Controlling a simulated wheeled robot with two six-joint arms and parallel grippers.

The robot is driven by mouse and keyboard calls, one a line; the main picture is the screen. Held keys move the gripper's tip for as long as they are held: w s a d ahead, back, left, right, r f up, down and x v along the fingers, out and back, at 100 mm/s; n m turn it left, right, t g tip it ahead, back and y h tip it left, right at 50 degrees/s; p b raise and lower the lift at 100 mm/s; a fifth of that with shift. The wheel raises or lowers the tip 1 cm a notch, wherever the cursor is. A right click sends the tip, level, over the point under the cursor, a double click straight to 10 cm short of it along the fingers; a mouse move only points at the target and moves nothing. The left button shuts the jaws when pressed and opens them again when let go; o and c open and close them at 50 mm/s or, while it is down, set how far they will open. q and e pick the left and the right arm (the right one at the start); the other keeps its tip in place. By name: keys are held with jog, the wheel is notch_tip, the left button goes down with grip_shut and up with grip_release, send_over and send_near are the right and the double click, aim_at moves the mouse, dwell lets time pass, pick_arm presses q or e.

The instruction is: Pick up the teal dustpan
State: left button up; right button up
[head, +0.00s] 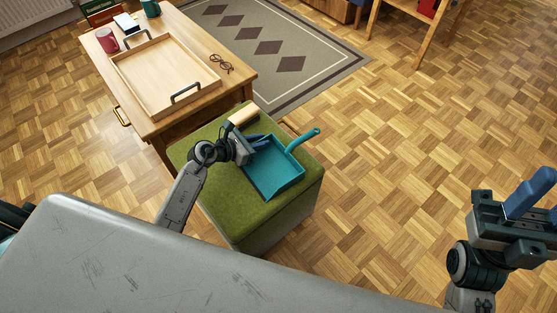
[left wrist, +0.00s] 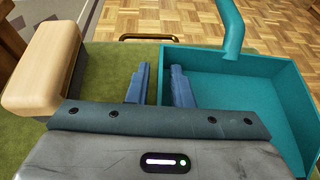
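The teal dustpan (head: 275,172) lies on a green-topped stool (head: 222,205), its handle pointing to the upper right in the head view. In the left wrist view the dustpan (left wrist: 245,95) fills the right side. My right gripper (head: 535,200) is far right, away from the stool and partly cut off.
A wooden-backed brush (head: 243,116) lies on the stool close beside the left gripper. A wooden table (head: 150,127) behind holds a tray (head: 165,75), a red mug (head: 107,40) and glasses (head: 221,63). The parquet floor right of the stool is clear.

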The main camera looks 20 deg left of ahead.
pick_arm(q)
grip_shut()
jog(key=shift+r, duration=0.15)
